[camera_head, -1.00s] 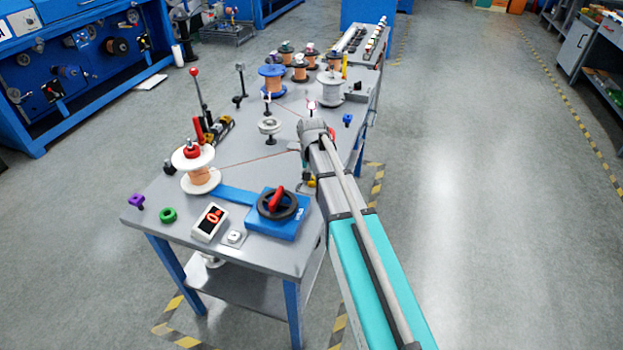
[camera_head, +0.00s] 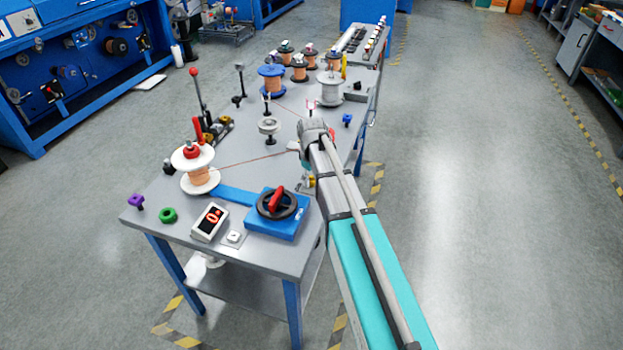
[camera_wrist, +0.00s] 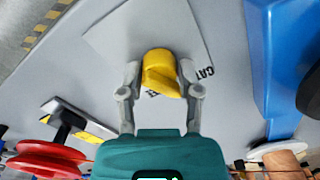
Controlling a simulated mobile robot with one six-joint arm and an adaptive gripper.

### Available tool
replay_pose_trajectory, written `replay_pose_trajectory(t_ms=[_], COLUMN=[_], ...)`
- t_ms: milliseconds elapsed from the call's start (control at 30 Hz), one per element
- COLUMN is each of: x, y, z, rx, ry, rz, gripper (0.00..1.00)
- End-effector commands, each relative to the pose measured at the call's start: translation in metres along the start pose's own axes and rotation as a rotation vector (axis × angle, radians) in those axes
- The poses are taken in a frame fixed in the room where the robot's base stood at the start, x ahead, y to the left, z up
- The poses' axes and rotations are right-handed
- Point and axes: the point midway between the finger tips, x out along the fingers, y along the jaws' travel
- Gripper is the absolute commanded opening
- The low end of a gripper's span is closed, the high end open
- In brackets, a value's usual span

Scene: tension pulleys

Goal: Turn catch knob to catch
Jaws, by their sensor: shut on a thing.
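A yellow knob (camera_wrist: 160,75) sits on a pale plate (camera_wrist: 118,38) with dark lettering that starts "CAT"; the rest of the lettering is partly covered. In the wrist view my gripper (camera_wrist: 159,82) has one finger on each side of the knob and is shut on it. The knob's pointer direction is hard to read. In the head view my arm reaches to the table's right edge, and the gripper is mostly hidden behind the arm.
A blue unit with a black handwheel and red handle (camera_head: 277,201) stands at the table's near corner. A counter display (camera_head: 210,221) and a white-flanged copper spool (camera_head: 197,168) stand left. A thin wire crosses the tabletop (camera_head: 240,145). Open floor lies right of the table.

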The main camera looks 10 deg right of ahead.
Motion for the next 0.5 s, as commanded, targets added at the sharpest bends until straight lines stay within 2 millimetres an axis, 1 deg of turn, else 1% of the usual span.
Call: replay_pose_trajectory(t_ms=[200,500], x=[-0.0002,-0.0003], y=[0.0021,0.0022], z=[-0.0023,-0.0029], rx=[-0.079,-0.101], ry=[0.004,0.005], rz=[0.004,0.004], gripper=[0.0,0.0])
